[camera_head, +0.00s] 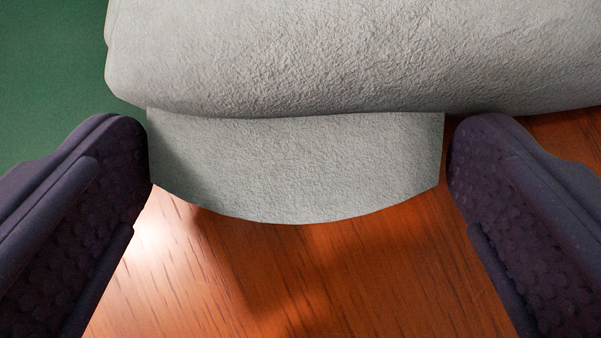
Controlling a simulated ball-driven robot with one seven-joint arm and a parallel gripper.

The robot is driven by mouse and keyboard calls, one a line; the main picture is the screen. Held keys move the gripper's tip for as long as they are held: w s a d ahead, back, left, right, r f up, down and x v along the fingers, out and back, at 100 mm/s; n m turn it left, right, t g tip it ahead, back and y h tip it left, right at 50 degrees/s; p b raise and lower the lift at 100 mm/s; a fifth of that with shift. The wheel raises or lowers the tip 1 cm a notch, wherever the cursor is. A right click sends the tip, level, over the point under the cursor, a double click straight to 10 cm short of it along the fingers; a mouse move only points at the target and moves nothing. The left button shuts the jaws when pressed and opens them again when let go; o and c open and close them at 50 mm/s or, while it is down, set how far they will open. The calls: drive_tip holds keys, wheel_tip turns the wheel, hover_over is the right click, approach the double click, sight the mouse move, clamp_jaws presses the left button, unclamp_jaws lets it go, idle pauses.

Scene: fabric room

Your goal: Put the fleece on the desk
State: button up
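The fleece (370,50) is a pale grey, rough-textured, thick rolled or folded bundle across the top of the view. A flat flap (295,165) of the same cloth sticks out from it towards me. My gripper (298,160) has its two dark purple fingers wide apart, one on each side of the flap. The left fingertip meets or nearly meets the flap's left edge. A thin gap shows at the right fingertip. A reddish-brown wooden surface (300,285) lies below; whether it is the desk I cannot tell. The fleece's far side is out of view.
A plain green area (50,70) lies at the upper left, beyond the wood. The wood in front of the flap is bare, with a bright glare at left and shadows under the flap.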

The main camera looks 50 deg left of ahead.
drive_tip(key=p+v, duration=0.4)
drive_tip(key=v, duration=0.8)
drive_tip(key=shift+w+r, duration=0.1)
drive_tip(key=shift+r, duration=0.1)
drive_tip(key=w+d+r+m+t+h, duration=0.1)
drive_tip(key=w+d+r+t+h, duration=0.3)
drive_tip(key=w+r, duration=0.6)
drive_tip(key=w+d+r+m+t+h, duration=0.1)
drive_tip(key=w+d+r, duration=0.15)
drive_tip(key=r, duration=0.65)
drive_tip(key=w+d+r+m+h, duration=0.2)
drive_tip(key=w+r, duration=0.2)
drive_tip(key=r, duration=0.5)
drive_tip(key=s+r+m+t+h, duration=0.1)
drive_tip(key=s+r+m+t, duration=0.15)
drive_tip(key=r, duration=1.15)
drive_tip(key=s+r+m+t, duration=0.15)
drive_tip(key=s+r, duration=0.25)
drive_tip(key=r, duration=1)
drive_tip(key=s+a+r+m+y, duration=0.1)
drive_tip(key=s+a+r, duration=0.2)
drive_tip(key=s+r, duration=0.8)
wheel_tip(320, 180, up, 3)
drive_tip(key=shift+s+a+r+m, duration=0.1)
drive_tip(key=shift+s+a+m, duration=0.2)
drive_tip(key=shift+s, duration=0.1)
